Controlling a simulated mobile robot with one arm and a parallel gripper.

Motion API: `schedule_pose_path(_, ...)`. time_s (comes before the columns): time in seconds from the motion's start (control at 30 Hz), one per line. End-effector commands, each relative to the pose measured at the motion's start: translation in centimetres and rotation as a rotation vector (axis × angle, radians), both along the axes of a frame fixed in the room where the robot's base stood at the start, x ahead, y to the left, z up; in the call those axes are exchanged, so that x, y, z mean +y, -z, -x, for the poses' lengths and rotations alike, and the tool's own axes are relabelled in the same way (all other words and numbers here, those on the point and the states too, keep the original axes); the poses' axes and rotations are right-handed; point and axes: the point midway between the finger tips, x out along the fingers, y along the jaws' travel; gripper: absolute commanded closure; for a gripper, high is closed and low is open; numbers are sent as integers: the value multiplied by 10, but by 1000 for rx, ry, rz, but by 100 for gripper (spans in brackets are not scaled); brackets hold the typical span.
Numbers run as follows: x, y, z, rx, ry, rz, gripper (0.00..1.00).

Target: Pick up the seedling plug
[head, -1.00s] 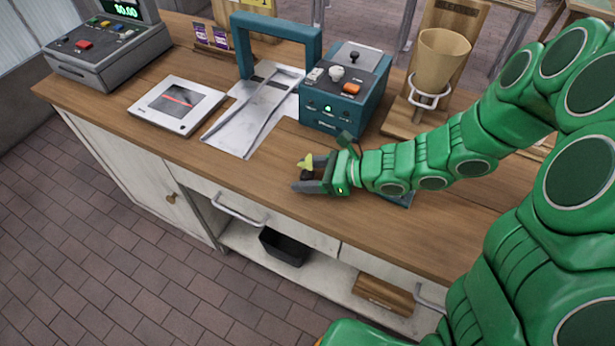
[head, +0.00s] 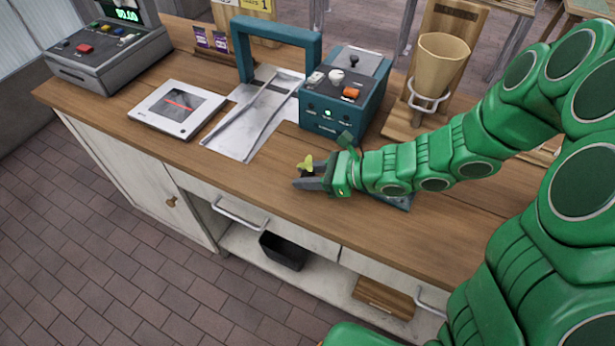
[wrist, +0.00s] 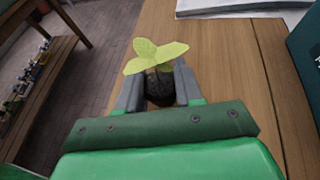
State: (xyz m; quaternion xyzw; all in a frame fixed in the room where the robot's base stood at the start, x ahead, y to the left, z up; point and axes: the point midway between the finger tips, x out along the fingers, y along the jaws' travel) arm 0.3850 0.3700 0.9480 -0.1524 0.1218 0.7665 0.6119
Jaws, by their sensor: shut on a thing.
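The seedling plug (wrist: 160,88) is a dark soil plug with several yellow-green leaves on top. In the wrist view it stands upright between the two grey fingers of my gripper (wrist: 160,92), which are shut on it. In the head view my gripper (head: 309,178) is over the front part of the wooden counter, and the leaves of the seedling plug (head: 307,163) show between the fingers. The lower part of the plug is mostly hidden by the fingers in the head view. I cannot tell whether the plug touches the counter.
A teal sealing machine (head: 340,100) with a metal plate stands behind my gripper. A white scale (head: 177,108) and a grey cash register (head: 108,55) are to the left. A paper cone (head: 441,60) sits in a holder at the right. The counter's front edge is close.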

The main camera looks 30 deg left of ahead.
Motion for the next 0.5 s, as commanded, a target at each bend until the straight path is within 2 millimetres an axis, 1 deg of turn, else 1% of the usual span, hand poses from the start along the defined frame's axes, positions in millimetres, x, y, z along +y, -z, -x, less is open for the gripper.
schedule_pose_path(0.5, 0, -65, 0, -4, 0, -2, 93)
